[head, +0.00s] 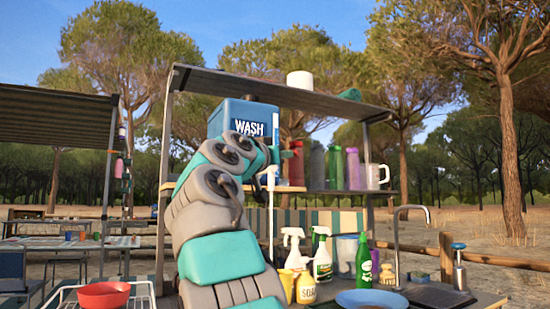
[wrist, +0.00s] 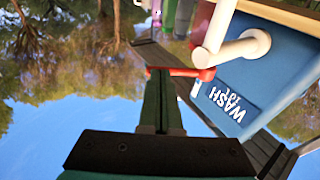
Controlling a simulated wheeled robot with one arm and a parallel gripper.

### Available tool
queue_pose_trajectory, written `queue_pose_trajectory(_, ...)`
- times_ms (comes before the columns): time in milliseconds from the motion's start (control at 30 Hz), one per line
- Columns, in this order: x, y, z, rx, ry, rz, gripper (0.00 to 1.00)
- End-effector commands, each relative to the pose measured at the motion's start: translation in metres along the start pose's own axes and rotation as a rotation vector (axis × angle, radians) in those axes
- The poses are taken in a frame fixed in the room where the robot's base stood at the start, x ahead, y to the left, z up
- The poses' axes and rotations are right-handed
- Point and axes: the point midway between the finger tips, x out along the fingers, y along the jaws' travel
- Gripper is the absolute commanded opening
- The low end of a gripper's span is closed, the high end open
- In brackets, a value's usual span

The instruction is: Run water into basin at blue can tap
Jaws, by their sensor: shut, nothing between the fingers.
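The blue can (head: 228,115) marked WASH stands on the upper rack shelf, partly behind my arm. It fills the right of the wrist view (wrist: 275,70), upside down. Its white tap (wrist: 222,30) has a red lever (wrist: 200,74). In the head view the tap (head: 270,178) points down, with a thin pale vertical line below it; I cannot tell if that is water. My gripper (wrist: 162,76) is shut and empty, its tips at the red lever's far end; I cannot tell whether they touch. No basin shows clearly under the tap; my arm hides that area.
Several bottles (head: 335,168) and a white mug (head: 377,176) stand on the shelf right of the tap. A red bowl (head: 104,295) sits at left.

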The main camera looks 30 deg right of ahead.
Motion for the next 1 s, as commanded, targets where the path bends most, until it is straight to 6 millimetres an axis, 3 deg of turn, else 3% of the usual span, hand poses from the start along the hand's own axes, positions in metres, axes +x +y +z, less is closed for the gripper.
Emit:
queue_pose_trajectory(100,0.008,0.009,0.002,0.004,0.003,-0.014,0.00)
queue_pose_trajectory(533,0.000,0.010,0.003,0.005,0.004,-0.016,0.00)
queue_pose_trajectory(667,-0.018,0.015,0.006,0.006,0.005,-0.016,0.00)
queue_pose_trajectory(1000,-0.085,0.026,0.003,0.005,0.008,-0.018,0.00)
